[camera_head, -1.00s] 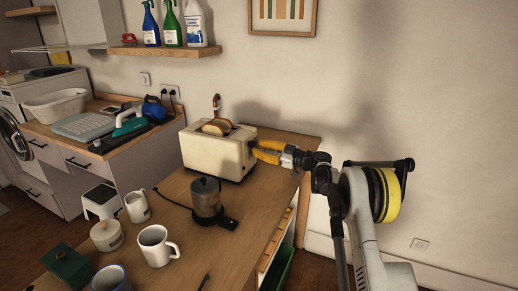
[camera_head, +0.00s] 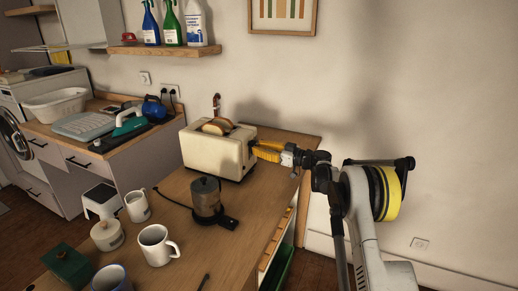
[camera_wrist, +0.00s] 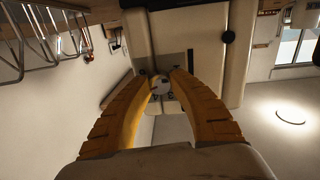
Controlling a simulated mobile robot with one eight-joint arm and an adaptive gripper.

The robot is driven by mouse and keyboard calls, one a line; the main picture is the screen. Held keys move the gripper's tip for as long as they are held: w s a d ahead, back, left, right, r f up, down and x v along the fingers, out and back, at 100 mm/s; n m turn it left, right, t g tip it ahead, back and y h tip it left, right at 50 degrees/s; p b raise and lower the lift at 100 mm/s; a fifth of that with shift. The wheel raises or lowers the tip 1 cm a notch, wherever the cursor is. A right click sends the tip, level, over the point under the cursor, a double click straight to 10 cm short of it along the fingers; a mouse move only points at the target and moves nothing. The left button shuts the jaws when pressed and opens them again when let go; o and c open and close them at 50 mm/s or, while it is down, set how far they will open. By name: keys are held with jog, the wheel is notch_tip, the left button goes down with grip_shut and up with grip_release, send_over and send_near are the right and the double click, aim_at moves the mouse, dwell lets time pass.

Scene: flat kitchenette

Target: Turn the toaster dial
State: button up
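The cream toaster (camera_head: 212,155) stands on the wooden counter with bread in its top slots. My gripper (camera_head: 254,147) reaches in from the right to the toaster's right end. In the wrist view, the yellow fingers of my gripper (camera_wrist: 162,82) curve in on both sides of a small round grey dial (camera_wrist: 161,88) on the toaster's end panel (camera_wrist: 178,62). The fingertips look closed against the dial's sides; part of the dial is hidden by them. In the head view the dial is hidden by the fingers.
A dark glass coffee pot (camera_head: 206,198) stands in front of the toaster. White mugs (camera_head: 157,245), a lidded jar (camera_head: 107,236) and a green box (camera_head: 67,266) are at the front left. A wall stands close behind.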

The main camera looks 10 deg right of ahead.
jog(key=o, duration=0.5)
jog(key=shift+a, duration=0.15)
jog(key=v, duration=1.2)
